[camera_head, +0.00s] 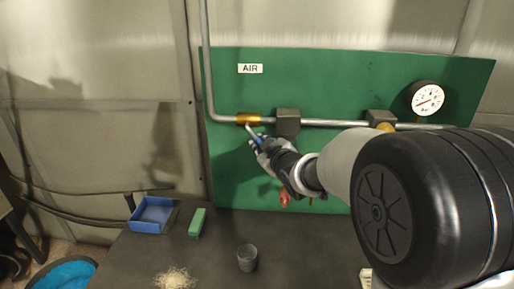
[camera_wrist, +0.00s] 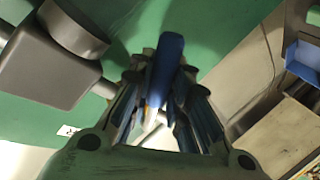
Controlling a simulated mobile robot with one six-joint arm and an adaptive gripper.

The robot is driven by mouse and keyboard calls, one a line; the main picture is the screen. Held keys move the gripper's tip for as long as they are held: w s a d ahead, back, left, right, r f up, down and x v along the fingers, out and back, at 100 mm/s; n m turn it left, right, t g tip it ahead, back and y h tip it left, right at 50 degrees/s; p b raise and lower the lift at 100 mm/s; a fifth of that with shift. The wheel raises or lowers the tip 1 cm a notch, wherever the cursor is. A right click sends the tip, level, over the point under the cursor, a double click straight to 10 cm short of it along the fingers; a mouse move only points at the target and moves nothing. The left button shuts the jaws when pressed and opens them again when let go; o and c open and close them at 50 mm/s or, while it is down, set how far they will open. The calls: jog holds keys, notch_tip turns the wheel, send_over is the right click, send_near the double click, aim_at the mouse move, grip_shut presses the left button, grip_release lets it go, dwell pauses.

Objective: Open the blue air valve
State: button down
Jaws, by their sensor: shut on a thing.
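The blue valve handle (camera_wrist: 166,65) stands between my gripper's fingers in the wrist view, and my gripper (camera_wrist: 165,95) is shut on it. In the head view the valve's brass body (camera_head: 249,118) sits on the grey pipe under the AIR label (camera_head: 250,68). A metal lever slants down and right from that body to the blue handle, which is mostly hidden by my gripper (camera_head: 262,143). My arm reaches in from the right and covers part of the panel.
The green panel (camera_head: 330,75) carries the pipe, a dark block (camera_head: 288,122) right of the valve and a pressure gauge (camera_head: 428,98). A red handle (camera_head: 284,199) shows below my gripper. The bench holds a blue tray (camera_head: 152,215), a green block (camera_head: 198,222) and a grey cup (camera_head: 247,257).

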jog(key=shift+d+r+n+g+h, duration=0.3)
jog(key=shift+d+r+n+h, duration=0.25)
jog(key=shift+n, duration=0.35)
jog(key=c, duration=1.5)
grip_release()
jog(key=shift+r, duration=0.1)
jog(key=v, duration=0.8)
jog(key=shift+c, duration=0.4)
